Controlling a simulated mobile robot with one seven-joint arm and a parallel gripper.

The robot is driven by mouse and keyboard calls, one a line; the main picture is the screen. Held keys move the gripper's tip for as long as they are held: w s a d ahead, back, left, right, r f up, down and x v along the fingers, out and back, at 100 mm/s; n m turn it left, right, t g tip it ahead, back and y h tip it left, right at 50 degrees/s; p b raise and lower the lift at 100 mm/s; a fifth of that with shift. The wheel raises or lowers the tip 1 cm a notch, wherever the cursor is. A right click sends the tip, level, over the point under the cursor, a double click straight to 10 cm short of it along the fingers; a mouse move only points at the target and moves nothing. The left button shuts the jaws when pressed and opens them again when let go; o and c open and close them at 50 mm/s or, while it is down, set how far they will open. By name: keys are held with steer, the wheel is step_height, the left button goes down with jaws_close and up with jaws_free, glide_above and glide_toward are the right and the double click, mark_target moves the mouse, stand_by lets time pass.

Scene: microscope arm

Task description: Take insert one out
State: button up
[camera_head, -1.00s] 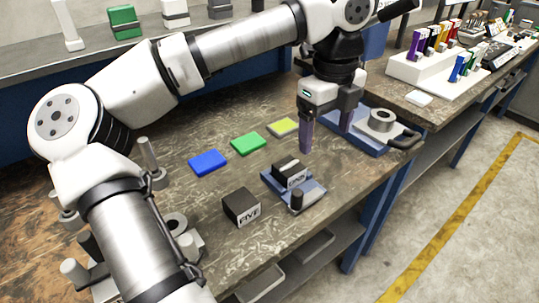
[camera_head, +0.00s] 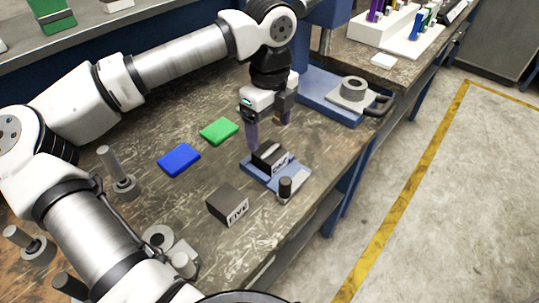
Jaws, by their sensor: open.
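Insert one, a dark block with a white lettered label (camera_head: 278,163), sits in a small blue holder (camera_head: 262,179) near the front of the bench. The label seems to read ONE, though it is small. My gripper (camera_head: 268,133) points down just behind and above the insert, with its two dark purple fingers apart and nothing seen between them. The left finger overlaps the view beside the insert's back left corner; I cannot tell whether they touch.
A dark block marked FIVE (camera_head: 228,205) stands left of the holder. A black knob (camera_head: 285,187) rises at the holder's front. Blue (camera_head: 178,160) and green (camera_head: 219,131) tiles lie behind. A blue base with a grey ring (camera_head: 353,89) is at right.

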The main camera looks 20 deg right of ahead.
mark_target(270, 151)
steer(key=shift+s+f+p, duration=0.2)
steer(key=shift+f+p, duration=0.7)
steer(key=shift+f, duration=2.1)
steer(key=shift+c, duration=0.4)
steer(key=shift+r, duration=0.15)
jaws_close()
